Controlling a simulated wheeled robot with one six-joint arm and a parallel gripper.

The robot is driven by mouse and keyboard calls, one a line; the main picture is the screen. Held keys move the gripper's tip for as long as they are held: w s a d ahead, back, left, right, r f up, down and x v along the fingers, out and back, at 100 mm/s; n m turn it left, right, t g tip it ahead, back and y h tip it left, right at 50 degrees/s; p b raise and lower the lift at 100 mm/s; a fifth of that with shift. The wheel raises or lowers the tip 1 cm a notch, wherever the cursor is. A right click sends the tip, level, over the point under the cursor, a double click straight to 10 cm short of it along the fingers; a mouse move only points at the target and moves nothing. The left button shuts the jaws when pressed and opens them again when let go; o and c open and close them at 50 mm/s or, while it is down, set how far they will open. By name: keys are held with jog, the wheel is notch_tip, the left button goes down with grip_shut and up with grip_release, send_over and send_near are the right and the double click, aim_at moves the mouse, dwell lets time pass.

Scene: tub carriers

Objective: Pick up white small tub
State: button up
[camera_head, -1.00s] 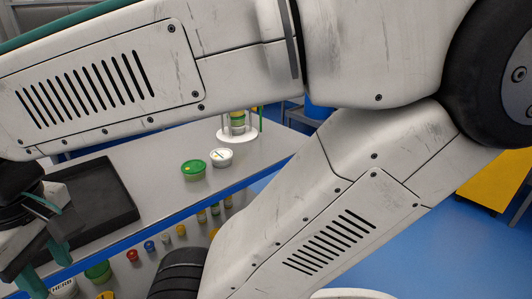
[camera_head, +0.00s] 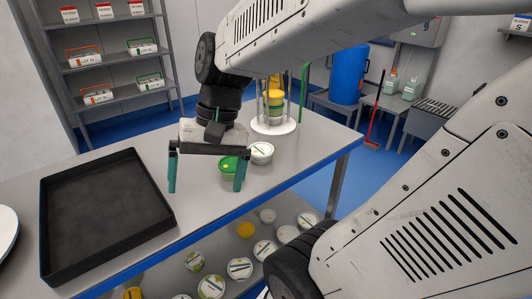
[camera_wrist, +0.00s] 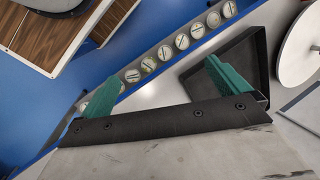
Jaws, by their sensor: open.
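A small white-lidded tub (camera_head: 261,153) stands upright on the grey table, just right of and behind a green-lidded tub (camera_head: 228,165). My gripper (camera_head: 205,188) hangs above the table with its two green fingers spread wide and nothing between them. In the head view its right finger covers part of the green-lidded tub, and the white tub shows just right of that finger. In the wrist view my gripper (camera_wrist: 162,70) is also open and empty. I cannot make out the white tub on the table in that view.
A black tray (camera_head: 105,215) lies on the table's left; it also shows in the wrist view (camera_wrist: 255,60). A white-based carrier (camera_head: 273,126) holding stacked tubs stands behind the white tub. Several tubs, including a yellow-lidded one (camera_head: 246,230), sit on a lower shelf. Bare tabletop lies between tray and tubs.

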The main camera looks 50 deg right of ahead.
jog(key=w+d+f+m+t+y, duration=0.1)
jog(key=w+d+f+m+y, duration=0.15)
jog(key=w+d+m, duration=0.3)
jog(key=m+t+h, duration=0.2)
jog(key=m+t, duration=0.9)
jog(key=m, duration=1)
send_near(261, 149)
jog(key=x, duration=0.3)
jog(key=shift+a+r+n, duration=0.1)
jog(key=shift+a+n, duration=0.15)
jog(key=shift+w+d+t, duration=0.15)
jog(key=shift+d+t, duration=0.05)
jog(key=shift+t, duration=0.2)
jog(key=x, duration=0.7)
jog(key=shift+w+f, duration=0.15)
jog(key=shift+f, duration=0.25)
jog(key=c, duration=1.1)
